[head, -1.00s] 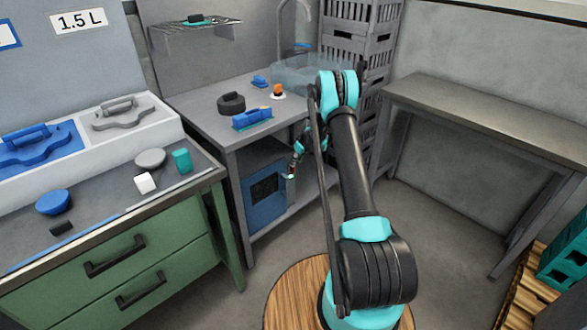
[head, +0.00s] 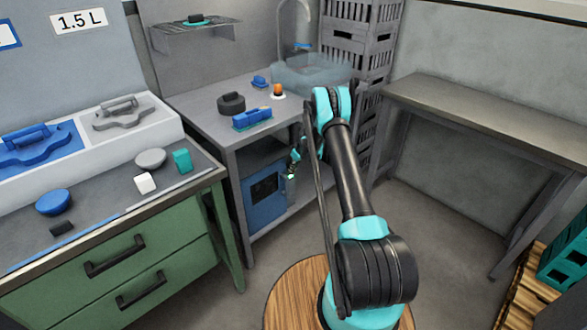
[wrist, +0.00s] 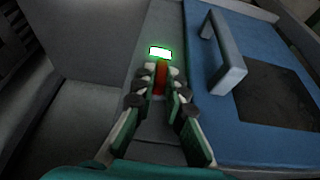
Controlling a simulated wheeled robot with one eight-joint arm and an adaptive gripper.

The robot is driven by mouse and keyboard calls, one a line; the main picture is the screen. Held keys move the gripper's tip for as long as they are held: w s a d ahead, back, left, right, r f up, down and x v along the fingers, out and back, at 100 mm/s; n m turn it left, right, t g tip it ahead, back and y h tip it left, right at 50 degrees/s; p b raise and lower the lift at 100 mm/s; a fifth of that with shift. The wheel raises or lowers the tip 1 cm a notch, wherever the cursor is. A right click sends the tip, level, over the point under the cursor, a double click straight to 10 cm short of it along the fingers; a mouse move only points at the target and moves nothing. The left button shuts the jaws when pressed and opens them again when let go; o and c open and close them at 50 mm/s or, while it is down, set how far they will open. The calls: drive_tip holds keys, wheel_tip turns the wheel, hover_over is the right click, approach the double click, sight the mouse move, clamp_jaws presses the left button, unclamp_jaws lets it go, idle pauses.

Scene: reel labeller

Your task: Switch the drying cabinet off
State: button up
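The drying cabinet is the blue-doored unit (head: 264,205) under the grey bench, its door shut. In the wrist view its blue door (wrist: 265,140) has a grey handle (wrist: 224,55) and a dark window. Left of the door is a grey strip with a white indicator lit with a green edge (wrist: 160,52). Just below it is a red switch part (wrist: 160,78). My gripper (wrist: 161,82) has its fingertips on either side of the red part, with a narrow gap between them. Whether they touch it is unclear. In the head view my gripper (head: 292,168) is small at the cabinet's front.
Above the cabinet, the bench (head: 205,113) carries a blue-handled tool (head: 252,119), a dark round reel (head: 231,103) and an orange beacon (head: 278,90). A green drawer unit (head: 120,265) stands to the left. Stacked grey crates (head: 360,50) stand behind my arm.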

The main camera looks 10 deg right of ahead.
clamp_jaws()
drive_tip(key=shift+s+a+f+n+t+h, duration=0.2)
drive_tip(key=shift+n+t+h, duration=0.15)
drive_tip(key=shift+t+h, duration=0.8)
drive_tip(key=shift+s+a+f+n+t+h, duration=0.15)
drive_tip(key=shift+n+t+h, duration=0.25)
drive_tip(key=shift+t+h, duration=0.75)
drive_tip(key=shift+s+a+f+n+t+h, duration=0.1)
drive_tip(key=shift+a+n+t+h, duration=0.2)
drive_tip(key=shift+t+h, duration=0.8)
drive_tip(key=shift+g+h, duration=0.3)
drive_tip(key=shift+h, duration=0.2)
